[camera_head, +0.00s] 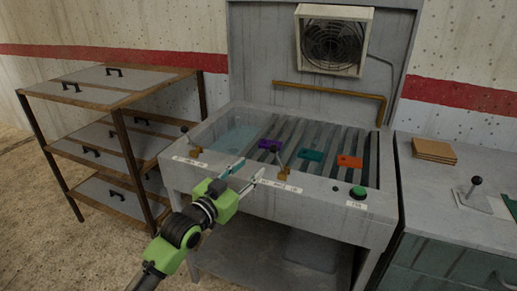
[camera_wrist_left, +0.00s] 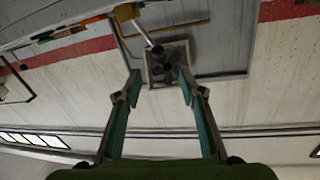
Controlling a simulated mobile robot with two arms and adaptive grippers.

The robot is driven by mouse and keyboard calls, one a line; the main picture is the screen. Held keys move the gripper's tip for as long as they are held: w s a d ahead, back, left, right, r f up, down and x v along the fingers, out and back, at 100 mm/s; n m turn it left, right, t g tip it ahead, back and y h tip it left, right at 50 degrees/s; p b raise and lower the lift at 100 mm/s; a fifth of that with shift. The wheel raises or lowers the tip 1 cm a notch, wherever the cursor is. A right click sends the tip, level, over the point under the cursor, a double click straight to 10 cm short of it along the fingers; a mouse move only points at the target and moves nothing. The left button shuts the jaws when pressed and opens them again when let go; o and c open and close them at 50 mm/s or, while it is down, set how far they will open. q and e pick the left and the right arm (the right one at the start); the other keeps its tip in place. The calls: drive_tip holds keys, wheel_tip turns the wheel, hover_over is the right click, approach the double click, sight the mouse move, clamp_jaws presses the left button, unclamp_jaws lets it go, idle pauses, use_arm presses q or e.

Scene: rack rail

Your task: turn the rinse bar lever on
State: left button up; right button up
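A lever with a dark knob and brass base (camera_head: 282,173) stands at the middle of the sink's front rim, above a label too small to read surely. In the left wrist view the lever (camera_wrist_left: 147,36) shows ahead of the fingers, near the top. Another brass-based lever (camera_head: 187,131) stands at the left of the rim. A brass pipe (camera_head: 330,89) runs along the back wall of the sink. My left gripper (camera_head: 251,168) is open and empty, just left of the middle lever and apart from it; its spread fingers also show in the left wrist view (camera_wrist_left: 161,80). My right gripper is out of view.
The sink (camera_head: 376,205) holds slats with purple, teal and orange pieces. A green button (camera_head: 357,192) is at the rim's right. A fan (camera_head: 333,42) hangs behind.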

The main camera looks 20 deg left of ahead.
sight(271, 150)
use_arm(q)
drive_tip(key=w+d, duration=0.1)
drive_tip(key=w, duration=0.3)
drive_tip(key=w+d, duration=0.1)
drive_tip(key=w, duration=0.4)
drive_tip(key=w+d, duration=0.1)
drive_tip(key=w, duration=0.3)
drive_tip(key=shift+w+d+r+p, duration=0.1)
drive_tip(key=shift+w+p, duration=0.2)
drive_tip(key=shift+p, duration=0.05)
clamp_jaws()
